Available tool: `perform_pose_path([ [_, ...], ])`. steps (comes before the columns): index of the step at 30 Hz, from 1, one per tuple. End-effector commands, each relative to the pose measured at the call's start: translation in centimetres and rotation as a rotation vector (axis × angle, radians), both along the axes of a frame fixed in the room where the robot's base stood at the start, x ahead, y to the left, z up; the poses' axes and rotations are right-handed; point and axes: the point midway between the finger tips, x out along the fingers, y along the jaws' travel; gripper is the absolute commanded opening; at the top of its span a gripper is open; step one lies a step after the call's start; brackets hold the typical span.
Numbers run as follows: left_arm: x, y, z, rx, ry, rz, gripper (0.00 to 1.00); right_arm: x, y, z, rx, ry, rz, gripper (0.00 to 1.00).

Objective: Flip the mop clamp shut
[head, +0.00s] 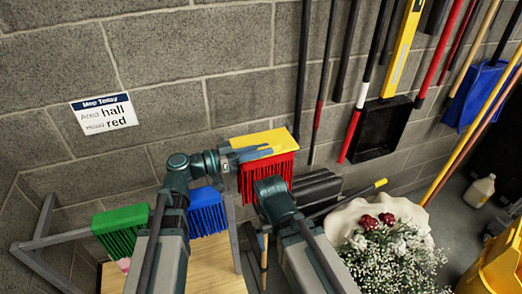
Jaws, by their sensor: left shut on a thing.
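A red mop head (266,178) hangs with a flat yellow piece (262,138) along its top, in front of the block wall. The yellow piece looks like the clamp; I cannot tell whether its flap is open or shut. My left gripper (254,152) reaches in from the left and is shut at the top of the red mop head, just below the yellow piece. Its exact grip is hard to see. My right arm rises below the red mop head, and its gripper is hidden. A dark pole with a yellow end (380,184) slants at the right.
A green mop head (120,228) and a blue mop head (207,212) hang by a grey rack (40,242) at the left. White flowers (385,255), a yellow bucket (500,262) and wall-hung tools crowd the right.

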Motion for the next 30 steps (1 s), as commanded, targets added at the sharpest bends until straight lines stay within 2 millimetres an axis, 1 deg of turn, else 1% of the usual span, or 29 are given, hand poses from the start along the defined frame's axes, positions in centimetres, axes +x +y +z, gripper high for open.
perform_pose_path([
  [1, -0.25, -0.05, -0.35, 0.006, 0.007, -0.003, 0.00, 0.00, 0.00, -0.18, 0.000, 0.000, 0.000, 1.00],
  [12, -0.39, -0.10, -0.45, 0.008, 0.009, -0.006, 0.00, 0.00, 0.00, -0.23, 0.000, 0.000, 0.000, 1.00],
  [13, -0.40, -0.10, -0.45, 0.008, 0.009, -0.006, 0.29, 0.00, 0.00, -0.24, 0.000, 0.000, 0.000, 1.00],
  [17, -0.41, -0.11, -0.47, 0.008, 0.008, -0.007, 0.53, 0.01, 0.00, -0.25, 0.000, 0.000, 0.000, 1.00],
  [30, -0.31, 0.08, -0.48, 0.007, 0.008, -0.005, 0.53, 0.01, 0.00, -0.27, 0.000, 0.000, 0.000, 1.00],
])
